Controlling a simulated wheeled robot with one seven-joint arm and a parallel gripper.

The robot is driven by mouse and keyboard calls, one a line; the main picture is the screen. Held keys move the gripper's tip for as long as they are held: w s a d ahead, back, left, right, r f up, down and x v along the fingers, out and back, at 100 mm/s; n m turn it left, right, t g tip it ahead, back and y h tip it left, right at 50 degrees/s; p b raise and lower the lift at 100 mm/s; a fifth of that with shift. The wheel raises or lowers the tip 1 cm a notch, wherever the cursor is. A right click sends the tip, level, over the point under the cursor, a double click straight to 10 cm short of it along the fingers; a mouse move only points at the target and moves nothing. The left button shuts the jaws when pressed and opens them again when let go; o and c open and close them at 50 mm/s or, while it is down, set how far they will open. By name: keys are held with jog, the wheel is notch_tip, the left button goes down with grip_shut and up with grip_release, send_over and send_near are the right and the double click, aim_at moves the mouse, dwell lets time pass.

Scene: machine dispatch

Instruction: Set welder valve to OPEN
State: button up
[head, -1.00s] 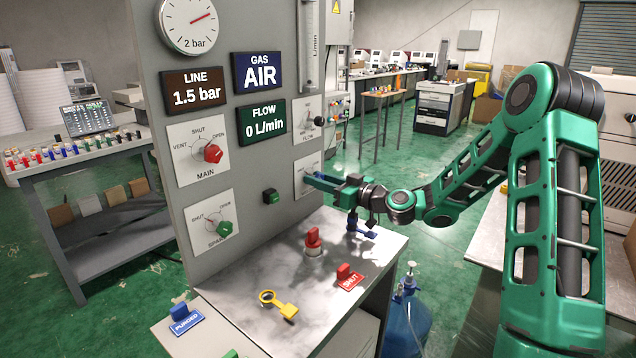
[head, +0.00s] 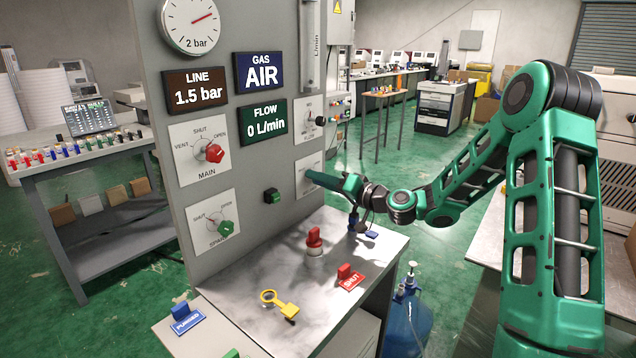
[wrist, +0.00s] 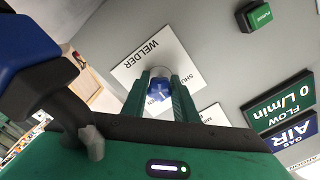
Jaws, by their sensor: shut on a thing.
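The welder valve is a blue knob (wrist: 159,90) on a white plate (wrist: 130,66) lettered WELDER, with part of the word SHUT showing. My gripper (wrist: 160,82) is shut on this knob, one green finger on each side. The fingers hide much of the dial, so I cannot tell which mark the knob points at. In the head view the welder plate (head: 302,187) is on the right part of the grey panel, and my gripper (head: 318,178) reaches it from the right, covering the knob.
The MAIN valve (head: 214,153) and SPARE valve (head: 225,228) are on the panel's left. The flow display (head: 263,122) reads 0 L/min. A red SHUT tag (head: 350,279), a yellow tag (head: 280,305) and a red knobbed piece (head: 314,241) are on the shelf below my gripper.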

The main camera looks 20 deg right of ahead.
jog(key=shift+d+m, duration=0.25)
jog(key=shift+m, duration=0.35)
jog(key=o, duration=1)
jog(key=shift+w+f, duration=0.1)
jog(key=shift+o, duration=0.3)
jog(key=shift+a, duration=0.1)
jog(key=v, duration=1)
jog(key=shift+s+d, duration=0.25)
jog(key=shift+s, duration=0.05)
